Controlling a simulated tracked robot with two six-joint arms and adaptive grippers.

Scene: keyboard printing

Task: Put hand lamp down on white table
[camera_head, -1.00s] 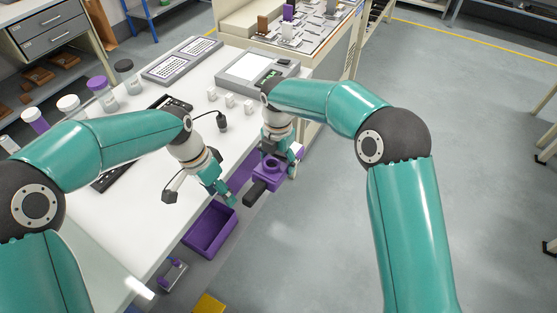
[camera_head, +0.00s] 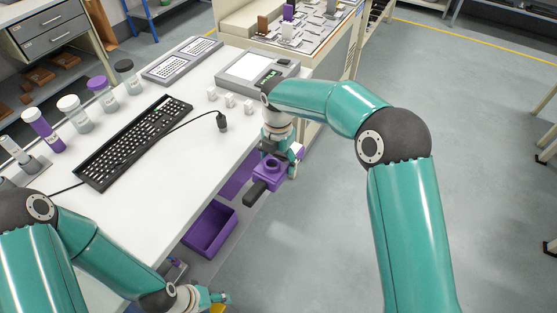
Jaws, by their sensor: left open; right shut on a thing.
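My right gripper (camera_head: 282,160) is shut on the hand lamp (camera_head: 268,175), a purple body with a round purple knob and a dark grip pointing to the lower left. The lamp is held off the right edge of the white table (camera_head: 185,175), with the floor and a purple bin behind it, apart from the tabletop. The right fingers are partly hidden behind the lamp. My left gripper (camera_head: 217,298) is open and empty at the bottom of the view, near the table's front end.
A black keyboard (camera_head: 133,142) with a cable and plug (camera_head: 222,122) lies on the table. Several lidded jars (camera_head: 75,113) line the left edge. A grey device (camera_head: 257,70) and small white blocks (camera_head: 230,101) stand farther back. A purple bin (camera_head: 211,228) sits beside the table. The tabletop's middle is clear.

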